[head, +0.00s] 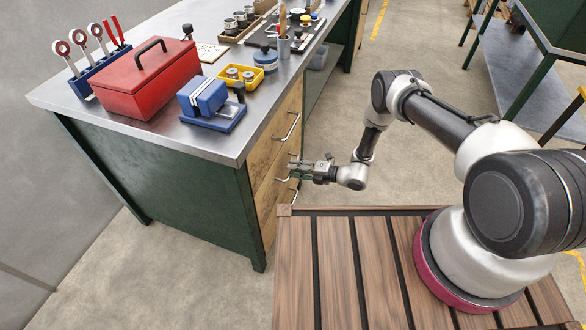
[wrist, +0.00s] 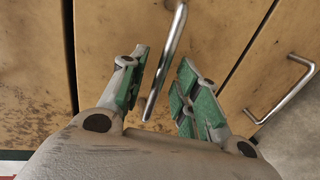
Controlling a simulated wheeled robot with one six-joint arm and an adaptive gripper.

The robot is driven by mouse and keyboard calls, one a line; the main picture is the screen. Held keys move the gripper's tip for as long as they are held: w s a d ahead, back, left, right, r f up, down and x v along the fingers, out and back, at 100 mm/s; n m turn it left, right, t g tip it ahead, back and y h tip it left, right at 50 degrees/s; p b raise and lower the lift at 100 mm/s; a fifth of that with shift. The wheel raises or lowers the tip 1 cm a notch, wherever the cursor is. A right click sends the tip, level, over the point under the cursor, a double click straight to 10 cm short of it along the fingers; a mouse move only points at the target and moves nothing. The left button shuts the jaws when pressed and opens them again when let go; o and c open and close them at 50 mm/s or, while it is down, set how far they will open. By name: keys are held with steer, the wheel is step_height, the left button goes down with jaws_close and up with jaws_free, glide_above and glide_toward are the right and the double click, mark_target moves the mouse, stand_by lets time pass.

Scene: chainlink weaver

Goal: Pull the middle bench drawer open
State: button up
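The bench (head: 170,200) has a wooden drawer front on its right side, with a metal bar handle on each drawer. The middle drawer (head: 262,192) has its handle (head: 283,181) at my gripper (head: 296,166). In the wrist view the middle drawer front (wrist: 110,30) fills the centre and looks closed. Its handle (wrist: 167,58) runs between the two green-padded fingers of my gripper (wrist: 165,85). The fingers are open, with a gap visible on both sides of the bar. The handle's near end is close to the palm.
The top drawer's handle (head: 291,127) is above my gripper. Another drawer's handle (wrist: 285,90) shows at the right of the wrist view. A red toolbox (head: 140,80), a blue vise (head: 208,103) and a yellow bin (head: 240,77) stand on the bench.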

steer(key=shift+w+a+f, duration=0.15)
steer(key=shift+w+a, duration=0.05)
steer(key=shift+a, duration=0.45)
jaws_close()
steer(key=shift+d, duration=0.1)
steer(key=f+v, duration=0.2)
steer(key=v, duration=1)
steer(key=d+f+v, duration=0.1)
steer(key=f+v, duration=0.2)
steer(key=v, duration=0.9)
steer(key=f+v, duration=0.2)
steer(key=v, duration=1.1)
steer(key=shift+s+d+f, duration=0.2)
steer(key=shift+d+f, duration=0.1)
steer(key=shift+f, duration=0.15)
jaws_free()
